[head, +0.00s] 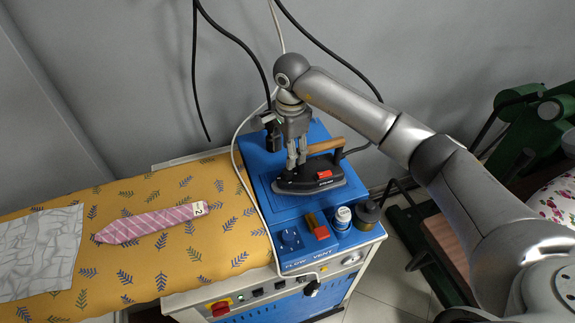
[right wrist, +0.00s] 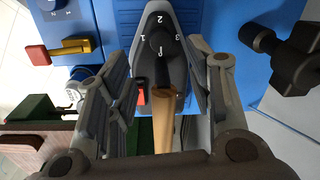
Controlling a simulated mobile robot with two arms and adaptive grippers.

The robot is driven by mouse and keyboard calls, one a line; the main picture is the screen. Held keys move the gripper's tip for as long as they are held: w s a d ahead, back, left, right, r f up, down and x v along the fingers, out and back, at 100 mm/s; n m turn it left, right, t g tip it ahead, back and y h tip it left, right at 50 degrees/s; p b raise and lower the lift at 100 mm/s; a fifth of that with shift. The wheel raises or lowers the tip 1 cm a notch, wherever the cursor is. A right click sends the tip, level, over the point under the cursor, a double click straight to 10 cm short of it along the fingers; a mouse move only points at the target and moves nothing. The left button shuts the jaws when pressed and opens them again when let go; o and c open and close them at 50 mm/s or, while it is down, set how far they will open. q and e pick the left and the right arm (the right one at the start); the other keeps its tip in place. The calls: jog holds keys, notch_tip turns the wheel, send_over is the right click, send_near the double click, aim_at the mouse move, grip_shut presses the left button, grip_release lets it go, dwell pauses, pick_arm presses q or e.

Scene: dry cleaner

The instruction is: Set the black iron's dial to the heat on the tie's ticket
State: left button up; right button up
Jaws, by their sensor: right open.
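The black iron (head: 312,182) rests on the blue station top, with a wooden handle (head: 325,146) and a red button. In the right wrist view its grey upper plate carries a round black dial (right wrist: 159,38) with the numerals 1, 2 and 3 around it; I cannot tell its setting. The pink striped tie (head: 150,222) lies on the yellow cover, and its white ticket (head: 199,209) appears to read 2. My right gripper (head: 296,163) points down over the iron. It is open and empty, its fingers (right wrist: 158,62) apart on either side of the dial area. My left gripper is out of view.
A blue station (head: 262,164) has a knob, a red-and-yellow switch (head: 319,229), a white-and-blue can (head: 342,217) and a dark pot (head: 367,214) near its front. A grey cloth (head: 38,252) lies on the yellow board (head: 215,250). Cables hang behind the iron.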

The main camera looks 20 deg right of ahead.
aim_at(287, 173)
notch_tip(287, 173, down, 6)
jog(key=shift+w+a+f+p, duration=0.1)
jog(key=shift+w+p, duration=0.05)
jog(key=shift+p, duration=0.75)
jog(key=shift+f, duration=0.85)
jog(key=shift+w, duration=0.1)
jog(key=shift+c, duration=0.2)
